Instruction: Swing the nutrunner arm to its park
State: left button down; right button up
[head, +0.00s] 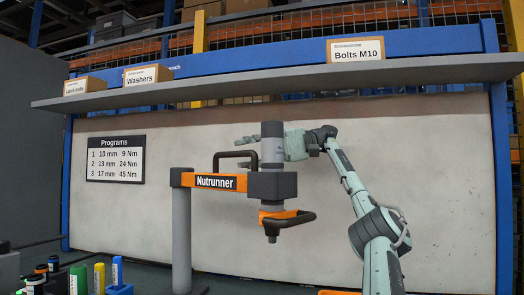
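The nutrunner arm has a grey post (181,240), a labelled orange beam (215,181) and a grey upright tool body (272,145) at its right end. A black loop handle (232,155) stands above the beam. An orange and black handle (290,218) sits low on the tool, above its downward tip. My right gripper (246,141) reaches in from the right at the height of the tool's top, with its fingers pointing left. The tool body hides part of it, and I cannot tell whether it touches the tool or how far its fingers are apart. My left gripper is not in view.
A grey shelf (300,84) with label boxes runs above the bench. A programs board (116,158) hangs on the pale back panel (440,150). Coloured sockets (99,278) stand at the lower left. The panel area left of the post is open.

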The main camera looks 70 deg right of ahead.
jog(key=shift+v, duration=1.85)
